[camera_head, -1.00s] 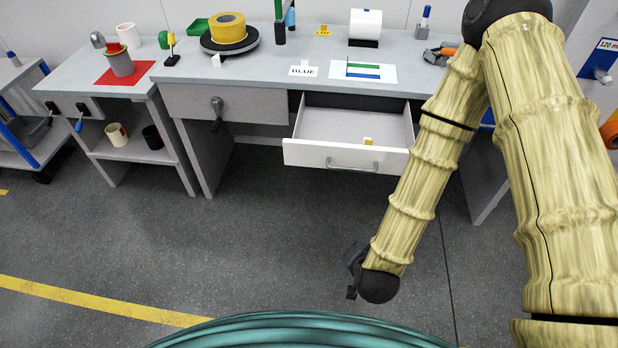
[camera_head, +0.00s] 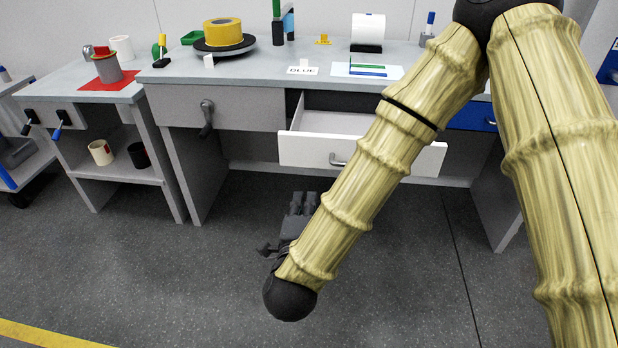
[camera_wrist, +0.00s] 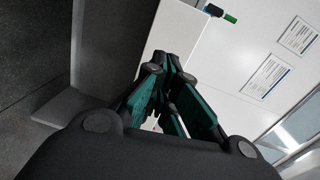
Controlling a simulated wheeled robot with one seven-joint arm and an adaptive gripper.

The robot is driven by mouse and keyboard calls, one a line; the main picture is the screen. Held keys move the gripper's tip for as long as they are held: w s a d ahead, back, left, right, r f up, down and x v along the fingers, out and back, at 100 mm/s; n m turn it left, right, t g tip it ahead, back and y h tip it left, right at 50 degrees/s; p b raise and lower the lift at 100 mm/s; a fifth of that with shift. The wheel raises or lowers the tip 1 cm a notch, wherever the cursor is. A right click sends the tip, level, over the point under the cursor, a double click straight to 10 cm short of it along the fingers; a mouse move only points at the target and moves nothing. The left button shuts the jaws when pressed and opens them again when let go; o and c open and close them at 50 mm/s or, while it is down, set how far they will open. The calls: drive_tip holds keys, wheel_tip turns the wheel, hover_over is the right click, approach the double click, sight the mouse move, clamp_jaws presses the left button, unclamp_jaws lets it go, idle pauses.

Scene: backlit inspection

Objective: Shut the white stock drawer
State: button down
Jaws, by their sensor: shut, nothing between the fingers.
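The white stock drawer (camera_head: 305,149) is pulled out from under the grey workbench (camera_head: 250,70), with a grey bar handle on its front.
A grey drawer (camera_head: 225,108) with a dark handle (camera_head: 207,118) is shut to the left. A blue drawer (camera_head: 470,117) shows on the right behind my arm. A yellow roll (camera_head: 223,31) and other items stand on the bench. The floor (camera_head: 150,270) before it is clear.

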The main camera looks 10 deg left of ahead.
drive_tip(key=m+b, duration=0.1)
drive_tip(key=b, duration=0.3)
approach(311, 153)
drive_tip(key=shift+t+h, duration=0.3)
drive_tip(key=shift+t, duration=0.1)
drive_tip(key=w, duration=0.7)
drive_tip(key=shift+a+f, duration=0.25)
drive_tip(key=shift+f, duration=0.15)
drive_tip(key=shift+w, duration=0.1)
